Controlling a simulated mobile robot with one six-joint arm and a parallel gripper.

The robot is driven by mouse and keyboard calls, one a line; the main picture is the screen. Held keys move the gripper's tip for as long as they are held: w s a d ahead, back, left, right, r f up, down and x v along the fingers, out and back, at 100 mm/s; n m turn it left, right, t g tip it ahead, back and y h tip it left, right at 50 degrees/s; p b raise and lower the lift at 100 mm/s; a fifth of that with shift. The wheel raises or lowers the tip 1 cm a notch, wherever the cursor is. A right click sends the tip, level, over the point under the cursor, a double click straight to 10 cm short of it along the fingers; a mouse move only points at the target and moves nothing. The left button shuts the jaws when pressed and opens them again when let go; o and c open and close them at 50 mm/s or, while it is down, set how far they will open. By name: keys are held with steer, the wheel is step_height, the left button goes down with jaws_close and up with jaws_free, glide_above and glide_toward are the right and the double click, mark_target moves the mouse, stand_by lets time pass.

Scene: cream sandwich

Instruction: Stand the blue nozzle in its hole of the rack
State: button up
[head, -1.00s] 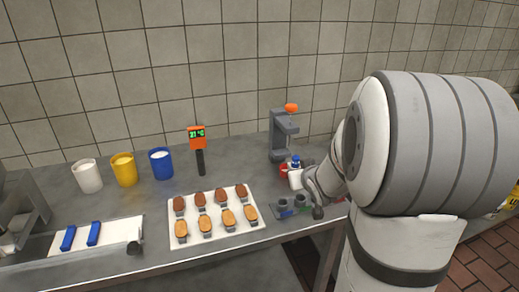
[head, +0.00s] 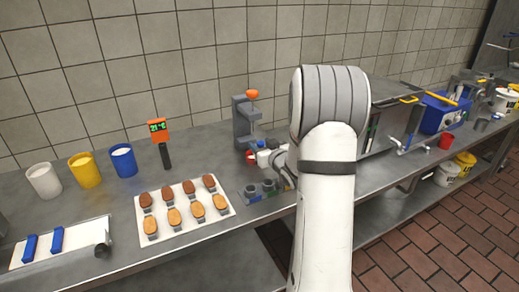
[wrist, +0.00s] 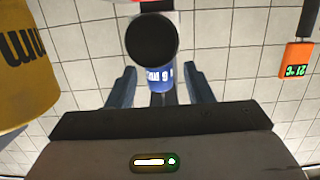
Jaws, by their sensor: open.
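In the wrist view a blue band with print on it, which looks like the blue nozzle (wrist: 160,78), shows between my fingers below a round black end. My gripper (wrist: 160,70) is open, with a gap on each side of the blue piece. In the head view my gripper is mostly hidden by my arm, close to the rack. The rack (head: 268,190) is a low grey piece with dark round holders and coloured marks, at the counter's front edge. A small blue top (head: 262,144) shows behind it; I cannot tell whether it is the same nozzle.
A red piece (head: 250,157) stands behind the rack, before a grey stand (head: 242,120) with an orange knob. A white tray (head: 228,207) of small cakes lies to the left. A thermometer (head: 160,135) stands behind it. A large yellow printed piece (wrist: 25,60) is close in the wrist view.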

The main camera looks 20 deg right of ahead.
steer(key=shift+w, duration=0.4)
jaws_close()
stand_by(0.4)
